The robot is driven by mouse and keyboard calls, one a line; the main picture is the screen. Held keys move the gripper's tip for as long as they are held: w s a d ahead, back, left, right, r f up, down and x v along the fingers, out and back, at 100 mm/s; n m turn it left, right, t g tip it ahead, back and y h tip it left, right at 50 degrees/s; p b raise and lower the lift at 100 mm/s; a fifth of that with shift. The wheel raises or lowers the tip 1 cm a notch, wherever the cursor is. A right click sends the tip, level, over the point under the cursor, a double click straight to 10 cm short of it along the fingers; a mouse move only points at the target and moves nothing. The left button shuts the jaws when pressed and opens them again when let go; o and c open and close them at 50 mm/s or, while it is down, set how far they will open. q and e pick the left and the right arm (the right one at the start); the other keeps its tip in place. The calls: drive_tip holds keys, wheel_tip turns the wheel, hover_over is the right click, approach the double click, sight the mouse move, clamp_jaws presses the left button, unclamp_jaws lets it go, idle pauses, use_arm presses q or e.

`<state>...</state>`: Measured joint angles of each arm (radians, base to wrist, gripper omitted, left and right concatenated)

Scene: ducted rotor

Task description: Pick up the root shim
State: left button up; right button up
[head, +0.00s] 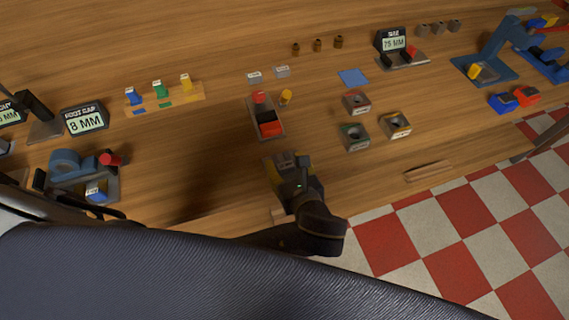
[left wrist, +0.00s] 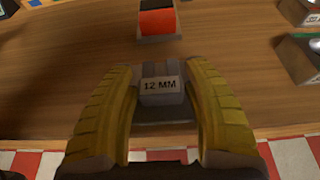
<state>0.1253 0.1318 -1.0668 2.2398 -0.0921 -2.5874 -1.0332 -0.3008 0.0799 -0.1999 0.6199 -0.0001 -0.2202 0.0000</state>
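My left gripper (head: 287,167) is over the front part of the wooden table, its yellow fingers pointing away from me. In the left wrist view the two yellow fingers (left wrist: 162,95) stand on either side of a small grey block (left wrist: 160,85) marked "12 MM". They appear to press on its sides. The block's lower part and any contact with the table are hard to make out. Two similar small grey labelled blocks, left (head: 254,77) and right (head: 282,71), lie farther back; their labels are too small to read. My right gripper is not in view.
A grey fixture with a red block (head: 267,122) lies just beyond the gripper. Several small square holders (head: 355,136) stand to its right. A root gap sign (head: 84,120) reading 8 MM and a clamp-like device (head: 85,175) are at the left. The table's front edge is close.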

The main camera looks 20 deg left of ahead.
use_arm(q)
drive_tip(key=c, duration=0.7)
drive_tip(key=shift+c, duration=0.2)
